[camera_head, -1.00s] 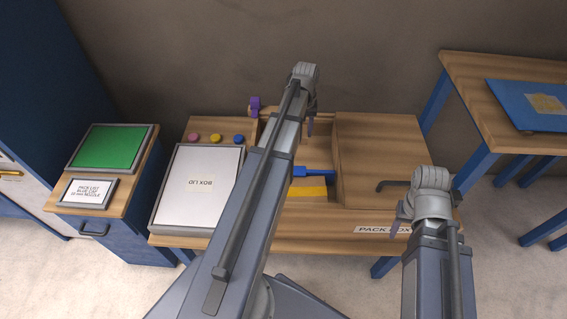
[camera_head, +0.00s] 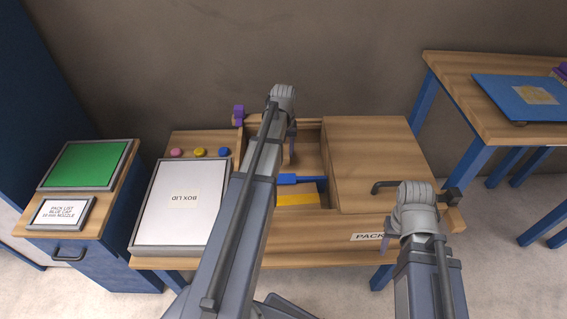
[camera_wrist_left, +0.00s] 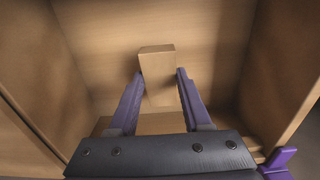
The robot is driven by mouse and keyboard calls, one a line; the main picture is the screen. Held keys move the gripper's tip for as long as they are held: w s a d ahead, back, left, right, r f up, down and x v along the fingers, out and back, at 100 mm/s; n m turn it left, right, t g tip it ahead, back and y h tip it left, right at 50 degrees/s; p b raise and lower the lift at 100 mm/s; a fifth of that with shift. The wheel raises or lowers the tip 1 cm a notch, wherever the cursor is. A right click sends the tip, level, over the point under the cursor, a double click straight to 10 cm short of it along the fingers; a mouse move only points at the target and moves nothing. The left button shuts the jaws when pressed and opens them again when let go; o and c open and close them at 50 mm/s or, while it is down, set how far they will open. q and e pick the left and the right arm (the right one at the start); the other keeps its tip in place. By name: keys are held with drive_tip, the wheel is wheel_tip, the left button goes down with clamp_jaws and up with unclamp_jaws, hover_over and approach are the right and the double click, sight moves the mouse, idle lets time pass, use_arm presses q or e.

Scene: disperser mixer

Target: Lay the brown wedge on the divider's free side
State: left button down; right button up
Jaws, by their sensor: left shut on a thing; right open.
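The brown wedge (camera_wrist_left: 157,75) shows as a wooden block between the two purple fingers of my left gripper (camera_wrist_left: 160,76) in the left wrist view. The gripper is shut on it inside a wooden-walled space. In the head view my left gripper (camera_head: 292,150) is over the open compartment of the pack box, mostly hidden by its own wrist, and the wedge is hidden. I cannot make out the divider for certain. My right gripper (camera_head: 387,238) is open and empty by the box's front right, mostly hidden by its wrist.
A blue piece (camera_head: 302,179) and a yellow piece (camera_head: 296,199) lie in the compartment. A dark handle (camera_head: 400,185) is near my right wrist. A purple piece (camera_head: 239,115) stands at the box's back left.

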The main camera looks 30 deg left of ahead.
use_arm(q)
wheel_tip(320, 180, down, 4)
drive_tip(key=b, duration=0.3)
drive_tip(key=shift+r+b, duration=0.2)
drive_tip(key=shift+b, duration=0.15)
drive_tip(key=shift+f, duration=0.15)
drive_tip(key=shift+c, duration=1.7)
unclamp_jaws()
drive_tip(key=shift+r, duration=0.2)
wheel_tip(320, 180, up, 12)
drive_tip(key=p, duration=1.2)
